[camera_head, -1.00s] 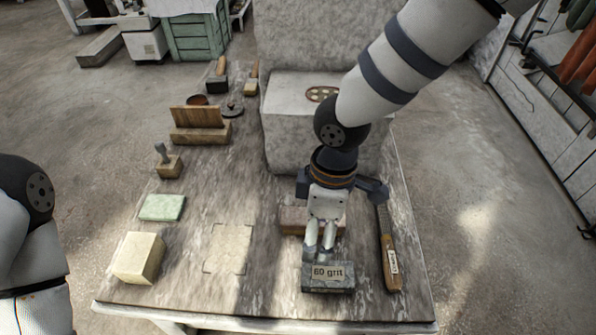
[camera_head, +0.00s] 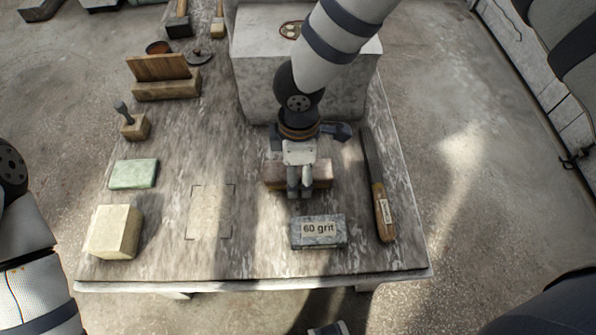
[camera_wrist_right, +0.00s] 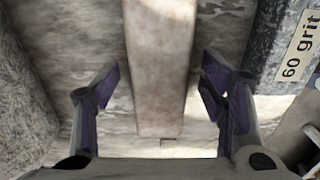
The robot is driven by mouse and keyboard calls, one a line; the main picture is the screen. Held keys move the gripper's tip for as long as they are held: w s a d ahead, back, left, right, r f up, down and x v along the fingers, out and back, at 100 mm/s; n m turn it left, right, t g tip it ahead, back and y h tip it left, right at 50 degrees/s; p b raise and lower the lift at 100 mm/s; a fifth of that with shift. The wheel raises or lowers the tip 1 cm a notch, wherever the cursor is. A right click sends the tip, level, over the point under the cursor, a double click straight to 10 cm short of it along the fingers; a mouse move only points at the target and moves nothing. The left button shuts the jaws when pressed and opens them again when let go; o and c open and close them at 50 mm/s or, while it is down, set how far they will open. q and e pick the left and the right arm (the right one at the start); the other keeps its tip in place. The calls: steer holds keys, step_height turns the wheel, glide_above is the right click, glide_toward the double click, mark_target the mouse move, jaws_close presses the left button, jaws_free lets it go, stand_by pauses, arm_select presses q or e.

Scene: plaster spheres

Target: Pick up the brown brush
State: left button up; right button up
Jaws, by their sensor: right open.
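A long brownish block (camera_head: 322,174), which I take for the brown brush, lies crosswise on the table in front of the big plaster block. No bristles can be made out. My right gripper (camera_head: 300,192) is over its middle and hides part of it in the head view. In the right wrist view the block (camera_wrist_right: 160,60) runs between the two open fingers of the right gripper (camera_wrist_right: 163,95), with a gap on each side; I see no grip on it. My left arm shows at the left edge of the head view, but its gripper is not visible.
A grey block labelled 60 grit (camera_head: 319,232) lies close in front, and a wooden-handled rasp (camera_head: 382,210) lies to the right. The big plaster block (camera_head: 255,85) stands behind. A green slab (camera_head: 133,174) and cream block (camera_head: 114,232) are at left. A marked square (camera_head: 209,212) is bare.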

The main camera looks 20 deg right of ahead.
mark_target(299, 170)
steer(key=shift+r, duration=0.1)
steer(key=c, duration=1.3)
steer(key=shift+r, duration=0.45)
step_height(299, 170, up, 3)
steer(key=shift+s+r+p, duration=0.15)
steer(key=shift+r+p, duration=0.05)
steer(key=shift+p, duration=0.25)
steer(key=s+a+r+p, duration=0.1)
steer(key=s+r, duration=0.2)
steer(key=s, duration=0.1)
steer(key=s+a+r+p, duration=0.1)
steer(key=s+r, duration=0.2)
steer(key=s, duration=0.1)
steer(key=s+a+r+p, duration=0.1)
steer(key=s+a+r, duration=0.1)
steer(key=s, duration=0.3)
steer(key=shift+r, duration=0.55)
steer(key=o, duration=0.6)
steer(key=shift+c, duration=0.2)
arm_select(q)
steer(key=w+r+t, duration=0.1)
steer(key=w+r, duration=0.3)
steer(key=r, duration=0.1)
steer(key=shift+w+t, duration=0.4)
arm_select(e)
steer(key=c, duration=0.4)
